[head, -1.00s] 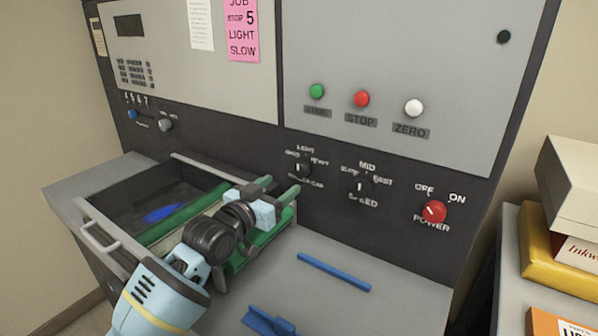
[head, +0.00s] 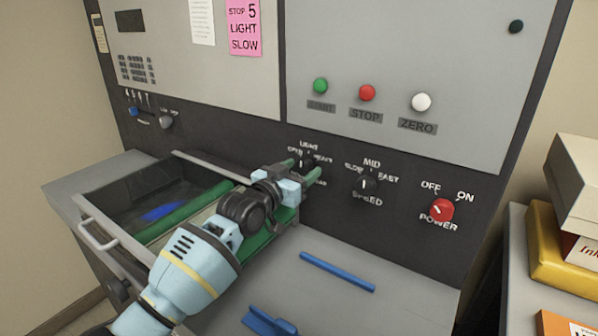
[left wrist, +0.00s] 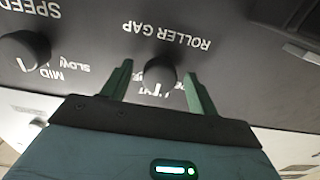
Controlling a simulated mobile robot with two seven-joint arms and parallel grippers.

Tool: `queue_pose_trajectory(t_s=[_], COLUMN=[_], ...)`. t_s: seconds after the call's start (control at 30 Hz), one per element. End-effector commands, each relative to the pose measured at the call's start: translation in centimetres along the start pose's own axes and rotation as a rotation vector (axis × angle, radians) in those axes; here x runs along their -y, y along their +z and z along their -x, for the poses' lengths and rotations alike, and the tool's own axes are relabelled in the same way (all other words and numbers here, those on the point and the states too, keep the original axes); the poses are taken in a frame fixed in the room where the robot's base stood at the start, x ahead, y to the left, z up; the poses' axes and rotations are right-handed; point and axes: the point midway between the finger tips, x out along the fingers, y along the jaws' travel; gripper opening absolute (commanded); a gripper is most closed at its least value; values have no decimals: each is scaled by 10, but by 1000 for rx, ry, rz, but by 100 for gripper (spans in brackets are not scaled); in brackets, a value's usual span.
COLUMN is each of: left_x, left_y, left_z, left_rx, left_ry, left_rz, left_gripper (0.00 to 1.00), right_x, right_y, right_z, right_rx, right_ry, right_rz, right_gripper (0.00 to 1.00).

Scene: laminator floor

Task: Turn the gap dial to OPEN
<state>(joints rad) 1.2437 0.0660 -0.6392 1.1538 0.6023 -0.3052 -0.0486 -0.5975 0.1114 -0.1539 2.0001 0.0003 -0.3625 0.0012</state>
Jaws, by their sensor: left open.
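The gap dial (head: 306,162) is a small black knob on the dark panel, with OPEN, LIGHT and HEAVY around it. My left gripper (head: 311,170) is at this dial and partly covers it and its lower label. In the left wrist view, the dial (left wrist: 160,70) sits between the two green fingers of my left gripper (left wrist: 158,77), with gaps on both sides. The ROLLER GAP label shows there. A white pointer mark shows on the dial; its exact setting is hard to read. My right gripper is out of view.
The speed dial (head: 366,183) is just right of the gap dial, and the red power knob (head: 441,209) is farther right. Green start (head: 320,86), red stop (head: 367,92) and white zero (head: 421,102) buttons are above. A blue strip (head: 337,271) lies on the grey deck.

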Motion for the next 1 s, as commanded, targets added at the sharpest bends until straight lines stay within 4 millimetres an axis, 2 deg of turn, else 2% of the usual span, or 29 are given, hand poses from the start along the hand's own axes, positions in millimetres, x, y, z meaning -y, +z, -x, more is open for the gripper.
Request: queue_pose_trajectory(t_s=[0.17, 0.5, 0.77, 1.0], left_x=[0, 0, 0, -1], left_y=[0, 0, 0, 0], left_z=[0, 0, 0, 0], left_rx=[0, 0, 0, 1], left_ry=[0, 0, 0, 1], left_rz=[0, 0, 25, 142], left_gripper=[60, 15, 15, 15], right_x=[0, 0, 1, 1], right_y=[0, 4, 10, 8], right_z=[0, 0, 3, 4], right_rx=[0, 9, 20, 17], right_ry=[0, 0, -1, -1], right_rz=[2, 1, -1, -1], right_gripper=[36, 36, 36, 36])
